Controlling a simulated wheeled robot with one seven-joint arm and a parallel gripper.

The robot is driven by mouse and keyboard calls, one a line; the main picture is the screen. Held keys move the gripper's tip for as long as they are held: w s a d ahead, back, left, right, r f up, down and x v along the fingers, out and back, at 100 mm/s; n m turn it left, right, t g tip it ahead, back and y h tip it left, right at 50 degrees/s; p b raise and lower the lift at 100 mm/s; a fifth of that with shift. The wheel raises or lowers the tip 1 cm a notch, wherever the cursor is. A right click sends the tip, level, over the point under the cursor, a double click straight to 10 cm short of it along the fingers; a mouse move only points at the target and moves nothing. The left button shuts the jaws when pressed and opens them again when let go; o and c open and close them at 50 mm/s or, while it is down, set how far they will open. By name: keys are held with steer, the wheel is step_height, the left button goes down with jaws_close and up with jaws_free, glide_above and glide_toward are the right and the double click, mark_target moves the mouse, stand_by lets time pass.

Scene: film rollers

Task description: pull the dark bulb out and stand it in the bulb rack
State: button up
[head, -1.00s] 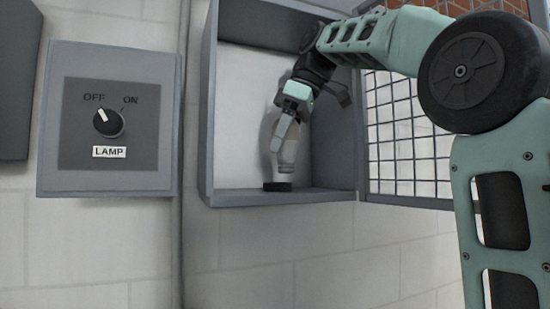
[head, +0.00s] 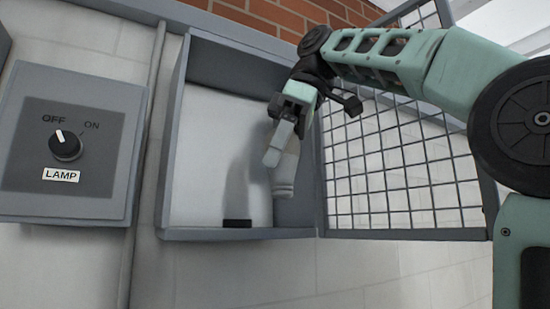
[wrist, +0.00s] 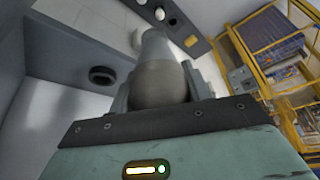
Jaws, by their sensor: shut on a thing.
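The grey, unlit bulb (head: 284,178) hangs below my gripper (head: 277,150), neck end down and slightly tilted. My gripper is shut on its upper, rounder part. In the wrist view the bulb (wrist: 160,80) sits between the fingers of my gripper (wrist: 160,92). The black socket (head: 237,223) stands empty on the floor of the open wall box, left of and below the bulb, apart from it. The socket also shows in the wrist view (wrist: 102,75). I cannot make out the bulb rack for certain.
The grey wall box (head: 172,130) has its mesh door (head: 400,170) swung open to the right. The lamp switch (head: 66,146) at left points to OFF. The wrist view shows a dark strip (wrist: 181,28) with pale round things and a yellow frame (wrist: 285,80).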

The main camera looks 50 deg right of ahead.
steer(key=shift+r+p, duration=1.85)
steer(key=shift+r, duration=0.15)
